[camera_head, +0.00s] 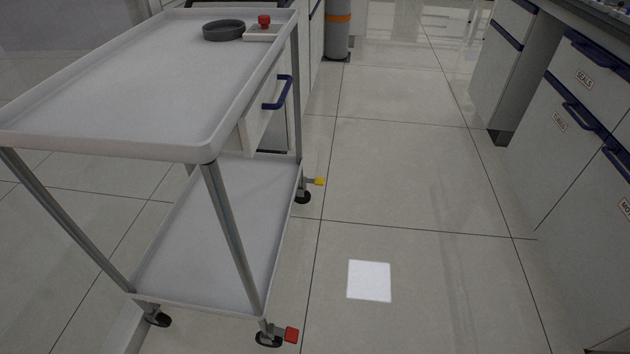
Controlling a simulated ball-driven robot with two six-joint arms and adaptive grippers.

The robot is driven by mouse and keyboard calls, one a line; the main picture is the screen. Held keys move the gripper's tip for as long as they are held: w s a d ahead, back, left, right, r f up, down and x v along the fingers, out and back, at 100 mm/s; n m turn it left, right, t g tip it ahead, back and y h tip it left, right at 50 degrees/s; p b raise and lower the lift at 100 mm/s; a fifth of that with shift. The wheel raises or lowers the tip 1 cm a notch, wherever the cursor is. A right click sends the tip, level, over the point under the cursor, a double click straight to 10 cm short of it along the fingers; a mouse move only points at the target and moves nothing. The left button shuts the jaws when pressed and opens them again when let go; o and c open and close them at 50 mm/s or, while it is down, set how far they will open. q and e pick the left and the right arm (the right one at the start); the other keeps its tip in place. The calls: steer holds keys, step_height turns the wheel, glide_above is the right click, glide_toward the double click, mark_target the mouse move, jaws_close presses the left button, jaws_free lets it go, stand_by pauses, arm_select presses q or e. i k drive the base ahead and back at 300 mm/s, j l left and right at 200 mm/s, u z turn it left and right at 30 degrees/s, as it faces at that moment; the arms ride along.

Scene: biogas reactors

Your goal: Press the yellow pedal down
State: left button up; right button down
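The yellow pedal (320,182) is a small tab at the far right caster of a grey-white two-tier cart (110,148). It sticks out to the right, low near the floor. A red pedal (291,335) sits at the near right caster of the same cart. Neither of my grippers shows in the head view, so nothing of mine is seen near the pedals.
A grey round dish (223,30) and a red-knobbed item (263,29) stand on the cart's top. A drawer with a blue handle (278,93) faces right. Labelled cabinets (570,120) line the right. Tiled floor between is clear, with a white square (369,281).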

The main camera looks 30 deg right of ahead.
mark_target(318, 181)
steer(key=i+l+u, duration=0.1)
steer(key=l, duration=0.9)
steer(key=i+l+u, duration=0.1)
steer(key=i+l, duration=0.15)
steer(key=i+l+u, duration=0.1)
steer(key=i+l, duration=0.15)
steer(key=l, duration=0.15)
steer(key=i+l+u, duration=0.1)
steer(key=l, duration=0.3)
steer(key=i+l+u, duration=0.1)
steer(key=i+l, duration=0.25)
steer(key=i+l+u, duration=0.1)
steer(key=l, duration=0.3)
steer(key=i, duration=0.1)
